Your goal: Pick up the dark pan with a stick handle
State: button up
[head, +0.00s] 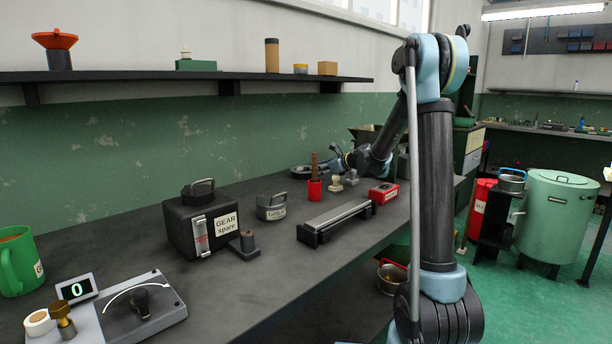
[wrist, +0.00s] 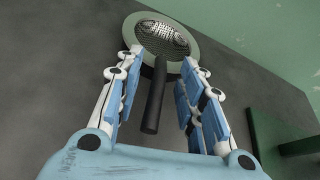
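The dark pan (head: 306,172) lies on the bench near the wall in the head view, small and partly beside my gripper (head: 342,160). In the wrist view the pan (wrist: 163,38) shows a pale grey-green rim and a dark, mesh-like inside with a few light curved shapes. Its dark stick handle (wrist: 154,98) points back toward my wrist. My gripper (wrist: 162,68) is open, with one finger on each side of the handle and gaps between handle and fingers. The fingertips reach close to the pan's rim; whether they touch it I cannot tell.
A green block-like object (wrist: 285,140) is at the right in the wrist view. A shelf (head: 180,76) runs above.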

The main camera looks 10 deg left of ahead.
jog(key=shift+x, duration=0.8)
grip_shut()
jog(key=shift+r, duration=0.1)
